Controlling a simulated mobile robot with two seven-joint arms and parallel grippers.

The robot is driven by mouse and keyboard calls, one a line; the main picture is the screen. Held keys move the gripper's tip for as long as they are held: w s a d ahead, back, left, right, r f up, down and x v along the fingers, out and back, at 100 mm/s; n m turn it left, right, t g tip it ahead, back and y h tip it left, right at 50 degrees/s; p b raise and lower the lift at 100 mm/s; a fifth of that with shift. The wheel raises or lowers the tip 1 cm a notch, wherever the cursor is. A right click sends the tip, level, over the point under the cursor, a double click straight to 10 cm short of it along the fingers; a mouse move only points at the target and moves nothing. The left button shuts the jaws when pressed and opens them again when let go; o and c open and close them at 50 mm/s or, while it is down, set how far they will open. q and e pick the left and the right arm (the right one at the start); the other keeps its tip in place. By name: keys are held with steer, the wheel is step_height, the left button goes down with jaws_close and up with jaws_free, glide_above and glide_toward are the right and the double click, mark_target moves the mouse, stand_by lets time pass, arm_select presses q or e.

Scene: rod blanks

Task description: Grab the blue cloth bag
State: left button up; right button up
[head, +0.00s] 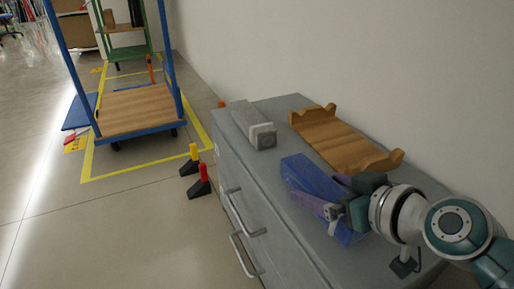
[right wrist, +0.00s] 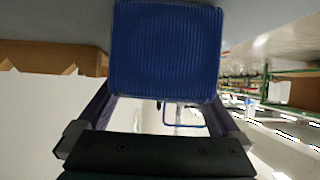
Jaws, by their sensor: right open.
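The blue cloth bag (head: 300,170) lies on the grey top of a drawer cabinet. My right gripper (head: 316,188) reaches in from the right, low over the cabinet top, with its dark purple fingers spread on either side of the bag. In the right wrist view the ribbed blue bag (right wrist: 166,48) fills the top middle, around and between the ends of the open fingers. I cannot tell whether the fingers touch it. Part of the bag is hidden behind the gripper in the head view. My left gripper is not in view.
The grey cabinet top (head: 283,232) also carries a wooden cradle (head: 340,142) along the wall and a grey block (head: 254,126) at the far end. A blue-framed cart (head: 135,110) stands on the floor within yellow tape. Red and yellow posts (head: 203,175) stand beside the cabinet.

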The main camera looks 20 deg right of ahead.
steer(key=shift+w+a+f, duration=0.1)
steer(key=shift+w+f, duration=0.15)
steer(key=shift+w, duration=0.2)
steer(key=shift+s, duration=0.1)
steer(key=shift+c, duration=0.2)
steer(key=shift+c, duration=0.7)
steer(key=c, duration=1.2)
